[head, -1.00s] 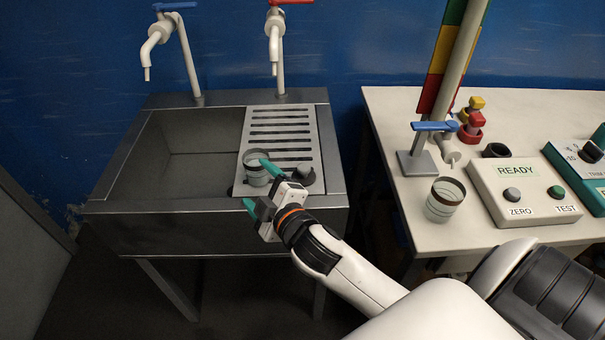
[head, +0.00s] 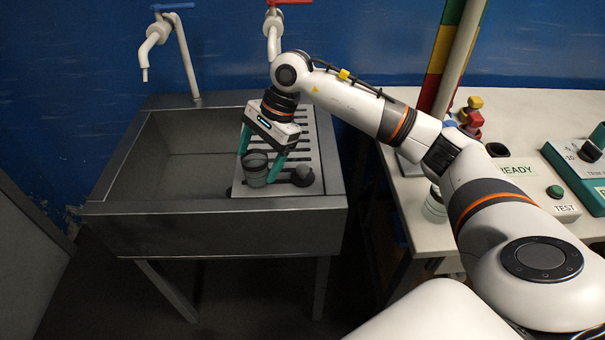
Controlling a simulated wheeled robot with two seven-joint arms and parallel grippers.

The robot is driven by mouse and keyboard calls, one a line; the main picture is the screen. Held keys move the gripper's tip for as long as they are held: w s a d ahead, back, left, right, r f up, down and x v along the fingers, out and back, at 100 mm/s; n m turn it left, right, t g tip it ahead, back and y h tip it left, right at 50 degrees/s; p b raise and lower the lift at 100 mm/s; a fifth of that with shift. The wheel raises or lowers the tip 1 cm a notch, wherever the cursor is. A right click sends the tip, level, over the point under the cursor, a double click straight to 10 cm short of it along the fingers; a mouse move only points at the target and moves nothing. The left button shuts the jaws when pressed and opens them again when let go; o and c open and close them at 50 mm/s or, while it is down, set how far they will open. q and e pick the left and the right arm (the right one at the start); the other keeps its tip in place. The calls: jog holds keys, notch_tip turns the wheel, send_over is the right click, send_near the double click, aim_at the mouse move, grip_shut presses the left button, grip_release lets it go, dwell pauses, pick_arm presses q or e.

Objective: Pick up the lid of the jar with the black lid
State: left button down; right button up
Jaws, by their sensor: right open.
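A clear glass jar (head: 256,172) stands on the slotted drainboard at the right of the sink. A small dark round piece (head: 303,176) sits just right of it; I cannot tell whether it is a lid or a small jar with a black lid. My right gripper (head: 259,160) points down at the jar from behind, with its teal fingers apart, one at the jar's left and one at its right, between jar and dark piece. I cannot tell if they touch the glass. My left gripper is not in view.
The sink basin (head: 190,165) left of the drainboard looks empty. A blue-handled tap (head: 158,35) and a red-handled tap (head: 273,30) stand behind. On the right bench (head: 415,222), a second jar (head: 434,208) is partly hidden by my arm, near a READY panel (head: 520,180).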

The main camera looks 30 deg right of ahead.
aim_at(303, 167)
jog(key=d+r+g+h, duration=0.1)
jog(key=d+r+h, duration=0.3)
jog(key=d, duration=0.7)
jog(key=shift+h, duration=0.4)
jog(key=f, duration=0.5)
jog(key=f+p, duration=0.1)
jog(key=f, duration=0.1)
jog(key=shift+s+d+f, duration=0.15)
jog(key=shift+s+f, duration=0.05)
jog(key=shift+s, duration=0.05)
jog(key=f, duration=0.1)
jog(key=f+p, duration=0.1)
jog(key=f, duration=0.1)
jog(key=a+f, duration=0.1)
jog(key=shift+s+f+p, duration=0.1)
jog(key=shift+f+p, duration=0.2)
jog(key=shift+f, duration=0.45)
jog(key=shift+c, duration=0.6)
jog(key=c, duration=0.9)
jog(key=shift+c, duration=0.2)
